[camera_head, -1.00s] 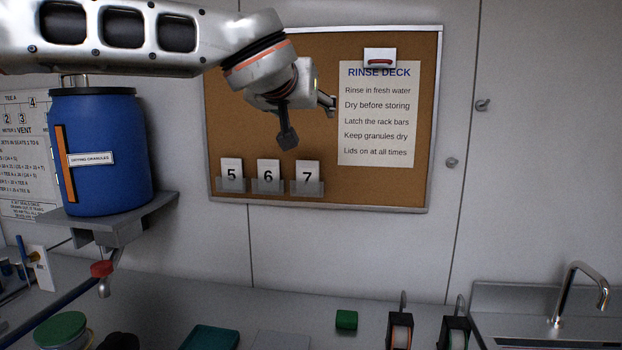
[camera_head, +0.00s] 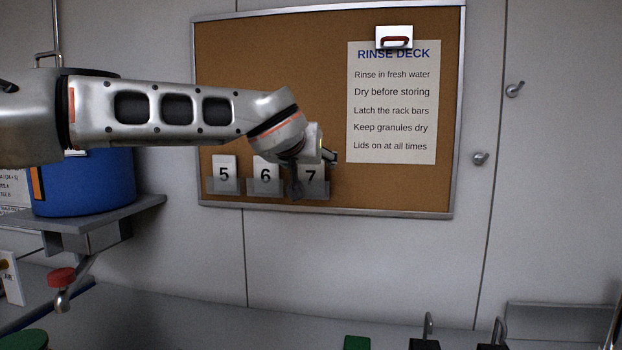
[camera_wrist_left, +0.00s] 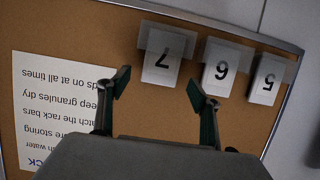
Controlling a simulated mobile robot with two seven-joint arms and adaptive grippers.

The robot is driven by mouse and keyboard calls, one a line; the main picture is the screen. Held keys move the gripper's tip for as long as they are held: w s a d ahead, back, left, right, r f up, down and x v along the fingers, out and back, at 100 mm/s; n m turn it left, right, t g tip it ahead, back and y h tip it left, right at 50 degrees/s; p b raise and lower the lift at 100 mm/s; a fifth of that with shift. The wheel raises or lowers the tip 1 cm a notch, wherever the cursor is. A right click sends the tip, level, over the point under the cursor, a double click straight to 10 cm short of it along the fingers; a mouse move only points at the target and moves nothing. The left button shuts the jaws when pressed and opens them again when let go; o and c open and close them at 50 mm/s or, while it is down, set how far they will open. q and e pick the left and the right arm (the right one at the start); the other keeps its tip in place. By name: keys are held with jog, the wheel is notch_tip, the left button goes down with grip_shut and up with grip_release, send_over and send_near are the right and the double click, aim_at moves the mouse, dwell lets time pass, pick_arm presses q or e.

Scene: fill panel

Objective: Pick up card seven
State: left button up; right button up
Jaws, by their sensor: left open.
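Card seven (camera_head: 312,174) is a white card with a black 7, standing upright in a clear holder low on the cork board (camera_head: 240,100). It is the rightmost of three numbered cards. In the left wrist view, card seven (camera_wrist_left: 162,62) appears upside down, ahead of and between the two spread fingertips. My left gripper (camera_head: 314,180) is in front of it in the head view and hides part of its left side. The left gripper (camera_wrist_left: 157,88) is open, with nothing between its fingers. My right gripper is not in view.
Card six (camera_head: 265,174) stands close to the left of card seven, and card five (camera_head: 224,173) is farther left. A printed notice (camera_head: 391,110) hangs above right. A blue drum (camera_head: 90,188) sits on a shelf (camera_head: 110,215) at left.

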aim_at(311, 176)
pick_arm(q)
jog(key=shift+x, duration=1.45)
jog(key=shift+c, duration=0.4)
jog(key=c, duration=1.1)
